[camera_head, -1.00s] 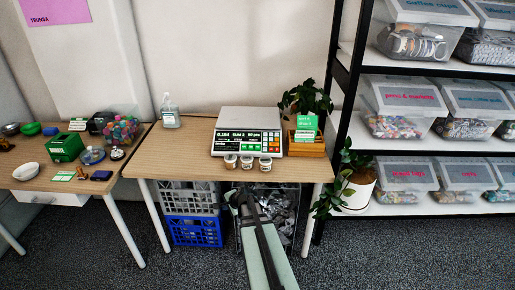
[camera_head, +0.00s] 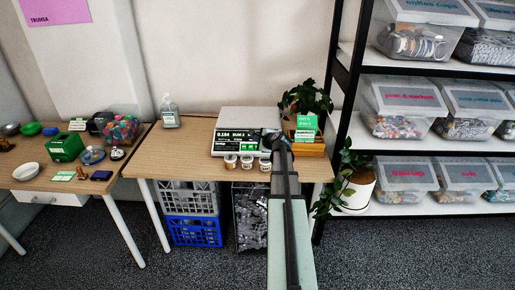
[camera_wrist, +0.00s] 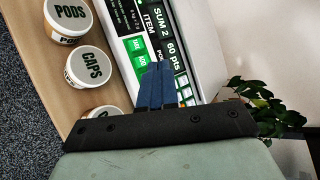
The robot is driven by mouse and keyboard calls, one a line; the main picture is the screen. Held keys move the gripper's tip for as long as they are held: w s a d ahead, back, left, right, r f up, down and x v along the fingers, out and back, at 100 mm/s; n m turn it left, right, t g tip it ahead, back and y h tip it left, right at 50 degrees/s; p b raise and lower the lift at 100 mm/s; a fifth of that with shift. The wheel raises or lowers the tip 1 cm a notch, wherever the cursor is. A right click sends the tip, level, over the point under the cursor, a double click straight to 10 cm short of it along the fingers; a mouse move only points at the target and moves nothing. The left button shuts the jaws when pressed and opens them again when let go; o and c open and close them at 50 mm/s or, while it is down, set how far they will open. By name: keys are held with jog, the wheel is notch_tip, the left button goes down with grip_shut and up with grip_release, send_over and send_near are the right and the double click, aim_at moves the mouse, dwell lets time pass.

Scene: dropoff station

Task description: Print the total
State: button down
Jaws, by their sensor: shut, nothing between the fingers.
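The scale (camera_head: 250,119) stands on the wooden table, with a pale flat top and a front panel with a dark display (camera_head: 233,136). The display reads 0.184 and SUM 2 in the head view; SUM 2 and 60 pts show in the wrist view (camera_wrist: 164,28). My gripper (camera_wrist: 156,82) is shut and empty, its blue fingertips over the panel's keys. Green keys (camera_wrist: 138,50) show beside the fingers; others are hidden behind them. I cannot tell whether the tips touch a key. In the head view my arm hides the panel's right part.
Several lidded cups stand before the scale, including PODS (camera_wrist: 68,18) and CAPS (camera_wrist: 87,66). A green sign in a wooden holder (camera_head: 309,147) and a plant (camera_head: 305,98) stand close on the right. A dispenser bottle (camera_head: 169,112) stands left. Shelves with bins (camera_head: 405,108) are farther right.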

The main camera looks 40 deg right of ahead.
jog(key=shift+w+d+r, duration=0.65)
jog(key=shift+d+r, duration=0.15)
jog(key=shift+r, duration=0.15)
jog(key=shift+w+d+f, duration=0.4)
jog(key=shift+w+f, duration=0.05)
jog(key=shift+f, duration=0.9)
jog(key=shift+w+d+f, duration=0.4)
jog(key=shift+d+f, duration=0.05)
jog(key=shift+f, duration=0.9)
jog(key=shift+w+d+f, duration=0.4)
jog(key=shift+w+f, duration=0.05)
jog(key=shift+f, duration=0.9)
jog(key=shift+d+f, duration=0.1)
jog(key=shift+f, duration=0.1)
jog(key=shift+f, duration=0.15)
